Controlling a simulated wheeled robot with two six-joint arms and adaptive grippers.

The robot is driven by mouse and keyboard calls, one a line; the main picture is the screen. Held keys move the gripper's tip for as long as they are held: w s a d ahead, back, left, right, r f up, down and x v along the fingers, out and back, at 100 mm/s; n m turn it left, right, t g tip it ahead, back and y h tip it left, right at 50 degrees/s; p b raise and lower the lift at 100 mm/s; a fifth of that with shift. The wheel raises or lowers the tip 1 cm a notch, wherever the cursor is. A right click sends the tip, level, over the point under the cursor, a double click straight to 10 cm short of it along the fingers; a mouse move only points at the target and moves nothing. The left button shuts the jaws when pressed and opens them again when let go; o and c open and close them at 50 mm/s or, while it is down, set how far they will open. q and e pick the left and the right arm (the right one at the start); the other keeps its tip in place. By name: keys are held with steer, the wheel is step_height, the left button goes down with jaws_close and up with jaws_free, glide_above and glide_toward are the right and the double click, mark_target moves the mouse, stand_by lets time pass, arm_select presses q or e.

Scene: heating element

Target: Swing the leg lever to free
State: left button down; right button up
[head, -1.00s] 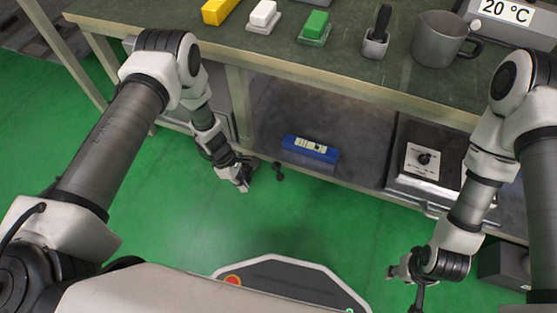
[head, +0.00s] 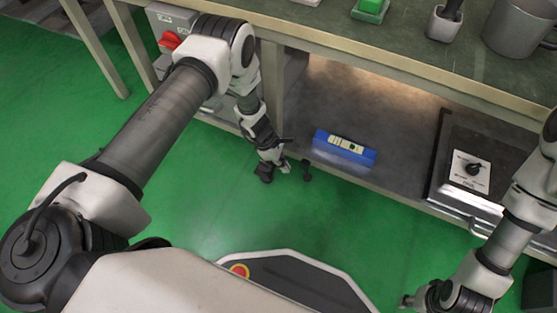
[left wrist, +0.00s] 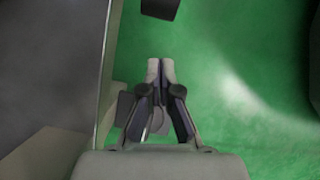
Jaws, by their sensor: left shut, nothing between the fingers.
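The leg lever appears to be the small dark handle (head: 306,168) below the front edge of the bench's lower shelf. My left gripper (head: 274,174) is just left of it in the head view, pointing down, with a small gap between them. In the left wrist view the left gripper (left wrist: 161,64) has its fingertips together and holds nothing. A dark block end (left wrist: 160,8) lies ahead of the tips there, apart from them; it may be the lever. My right gripper (head: 408,301) is low at the right, mostly hidden, its fingers unclear.
A cabinet with a red switch (head: 170,40) stands behind my left arm. Green floor (head: 190,200) in front is clear.

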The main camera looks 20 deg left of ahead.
mark_target(307, 173)
arm_select(q)
steer(key=d, duration=0.1)
steer(key=d+b, duration=0.1)
steer(key=d, duration=0.2)
steer(key=shift+w+d+f+b, duration=0.15)
steer(key=shift+w+d+b, duration=0.1)
steer(key=shift+w+b, duration=0.1)
